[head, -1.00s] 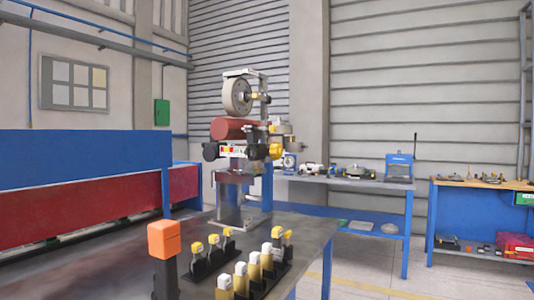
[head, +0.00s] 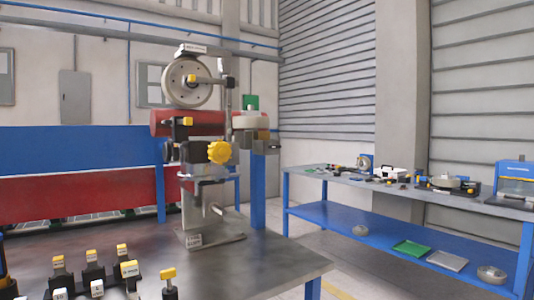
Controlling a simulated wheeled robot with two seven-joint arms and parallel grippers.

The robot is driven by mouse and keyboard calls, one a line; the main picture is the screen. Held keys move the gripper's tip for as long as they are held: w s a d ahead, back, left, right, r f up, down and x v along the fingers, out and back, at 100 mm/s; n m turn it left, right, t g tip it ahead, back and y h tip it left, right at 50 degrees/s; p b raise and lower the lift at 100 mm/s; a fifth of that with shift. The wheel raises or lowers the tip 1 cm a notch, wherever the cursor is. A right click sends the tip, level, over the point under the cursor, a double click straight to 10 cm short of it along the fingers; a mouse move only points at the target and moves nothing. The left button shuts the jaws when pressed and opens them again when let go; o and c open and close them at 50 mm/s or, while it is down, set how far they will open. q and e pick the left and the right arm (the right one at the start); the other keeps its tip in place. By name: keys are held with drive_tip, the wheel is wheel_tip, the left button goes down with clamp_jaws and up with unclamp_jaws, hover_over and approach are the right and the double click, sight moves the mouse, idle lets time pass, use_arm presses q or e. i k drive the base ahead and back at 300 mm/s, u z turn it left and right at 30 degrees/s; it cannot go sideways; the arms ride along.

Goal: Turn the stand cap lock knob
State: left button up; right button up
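The stand (head: 207,238) is a grey machine on a flat base near the back right of the dark table. It carries a grey perforated wheel (head: 200,70) at the top and a horizontal red cylinder (head: 205,122) below it. A large yellow lobed knob (head: 220,152) faces me below the cylinder. Smaller yellow knobs show at the wheel hub (head: 191,79) and on the cylinder's front (head: 187,121). I cannot tell which of these is the cap lock knob. A pale round part (head: 250,120) sits to the right. Neither of my grippers is in view.
Black holders with yellow-topped pieces (head: 128,268) stand along the table's front left. The table top (head: 270,265) is bare around the stand's base and to its right. A blue-framed bench (head: 330,183) with several small items stands behind to the right.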

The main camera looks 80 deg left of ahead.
sight(177, 154)
drive_tip(key=i, duration=1)
drive_tip(key=u, duration=3.2)
